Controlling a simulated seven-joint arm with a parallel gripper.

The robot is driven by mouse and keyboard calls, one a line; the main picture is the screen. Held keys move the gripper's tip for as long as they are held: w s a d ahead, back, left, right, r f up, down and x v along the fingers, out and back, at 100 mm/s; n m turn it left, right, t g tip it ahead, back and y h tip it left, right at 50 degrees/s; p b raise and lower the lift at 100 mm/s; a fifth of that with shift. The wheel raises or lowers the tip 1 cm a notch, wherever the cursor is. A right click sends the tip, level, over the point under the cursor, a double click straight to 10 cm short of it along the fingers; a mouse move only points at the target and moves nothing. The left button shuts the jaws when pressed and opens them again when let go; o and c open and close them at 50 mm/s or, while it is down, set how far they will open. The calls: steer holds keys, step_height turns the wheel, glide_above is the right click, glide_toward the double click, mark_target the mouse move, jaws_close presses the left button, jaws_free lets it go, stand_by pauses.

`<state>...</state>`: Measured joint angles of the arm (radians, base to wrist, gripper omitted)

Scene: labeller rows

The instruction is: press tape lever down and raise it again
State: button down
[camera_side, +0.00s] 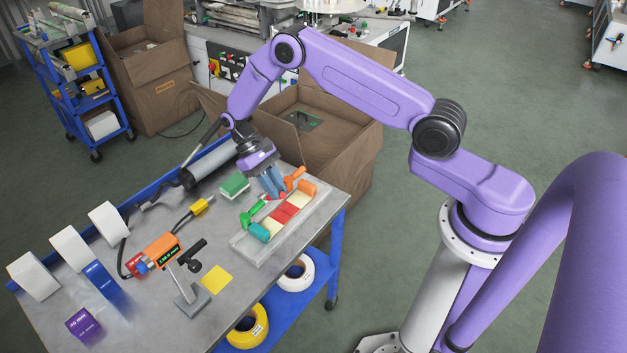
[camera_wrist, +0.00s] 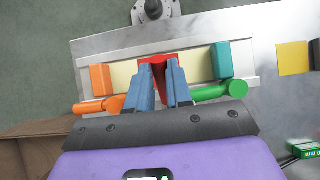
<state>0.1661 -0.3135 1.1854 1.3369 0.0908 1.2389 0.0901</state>
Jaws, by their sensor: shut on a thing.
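A row of coloured levers stands on a grey metal rail (camera_side: 263,247) at the right end of the table. It has an orange lever (camera_side: 295,176), a red lever (camera_side: 277,196) and a green lever (camera_side: 251,214). No readable label shows which is the tape lever. My gripper (camera_side: 271,187) points down at the middle of the row, its blue fingers shut on the red lever. In the wrist view the red part (camera_wrist: 157,60) shows between and beyond the fingers. The fingers hide most of its handle. The orange lever (camera_wrist: 103,104) and green lever (camera_wrist: 218,92) flank the fingers closely.
A green-and-white block (camera_side: 234,185) and a dark roller (camera_side: 208,164) lie left of the rail. A cardboard box (camera_side: 335,135) is behind the table.

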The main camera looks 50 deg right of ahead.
steer(key=shift+w+r+g, duration=0.35)
steer(key=shift+w+g, duration=0.35)
steer(key=shift+g, duration=0.2)
steer(key=c, duration=0.9)
jaws_free()
steer(key=shift+c, duration=0.2)
